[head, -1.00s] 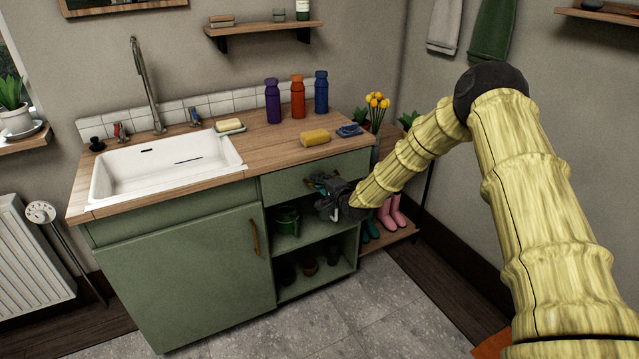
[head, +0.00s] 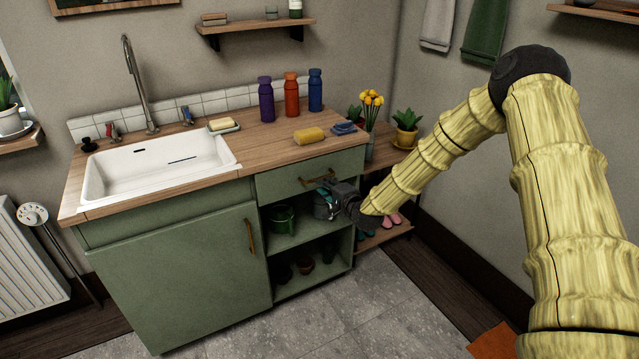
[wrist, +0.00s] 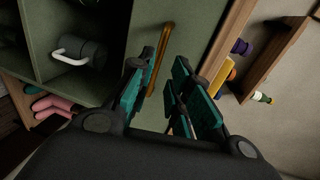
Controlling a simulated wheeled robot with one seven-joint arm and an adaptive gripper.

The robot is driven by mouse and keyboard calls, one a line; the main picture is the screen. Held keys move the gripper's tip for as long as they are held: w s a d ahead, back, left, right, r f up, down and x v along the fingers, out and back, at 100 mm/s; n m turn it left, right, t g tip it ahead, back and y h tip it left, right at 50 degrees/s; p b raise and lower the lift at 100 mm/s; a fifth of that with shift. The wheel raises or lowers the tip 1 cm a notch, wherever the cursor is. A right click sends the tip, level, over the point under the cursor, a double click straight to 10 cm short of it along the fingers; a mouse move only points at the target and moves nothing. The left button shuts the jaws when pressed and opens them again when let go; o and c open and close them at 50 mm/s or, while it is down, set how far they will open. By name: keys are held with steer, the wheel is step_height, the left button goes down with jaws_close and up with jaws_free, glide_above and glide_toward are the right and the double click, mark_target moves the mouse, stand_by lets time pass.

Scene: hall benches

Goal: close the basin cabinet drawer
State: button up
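The basin cabinet (head: 180,270) is green with a wooden top and a white basin (head: 160,165). Its drawer (head: 285,182) is at the upper right, above open shelves. The drawer front looks about flush with the cabinet; a small gap cannot be ruled out. The drawer's brass bar handle (head: 318,179) also shows in the wrist view (wrist: 162,58). My gripper (head: 326,190) is at the drawer front, by the right part of the handle. In the wrist view my gripper (wrist: 164,75) has its teal-padded fingers apart, with the handle just beyond the fingertips. Contact cannot be told.
A grey mug (wrist: 85,53) sits on the shelf below the drawer, near my gripper. A yellow sponge (head: 310,136) and several bottles stand on the top. A low plant stand (head: 385,237) with boots is right of the cabinet.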

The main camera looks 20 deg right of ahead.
steer(key=shift+v, duration=2.05)
steer(key=s+a+f+n+g+p, duration=0.2)
steer(key=s+a+f+n+g, duration=0.2)
steer(key=s+f, duration=0.65)
steer(key=s+a+f+n+g+p, duration=0.35)
steer(key=s+f, duration=0.35)
steer(key=s, duration=0.6)
steer(key=s+d+f+n+g+h+p, duration=0.1)
steer(key=s+n+g+p, duration=0.1)
steer(key=s, duration=1.4)
steer(key=s+d+f+n+g+h+p, duration=0.1)
steer(key=s+n+g, duration=0.4)
steer(key=s, duration=1.2)
steer(key=shift+s+d+f+g+h+p, duration=0.2)
steer(key=shift+d+g+h+p, duration=0.25)
steer(key=shift+h, duration=0.35)
steer(key=shift+a+n, duration=0.1)
steer(key=shift+n, duration=0.15)
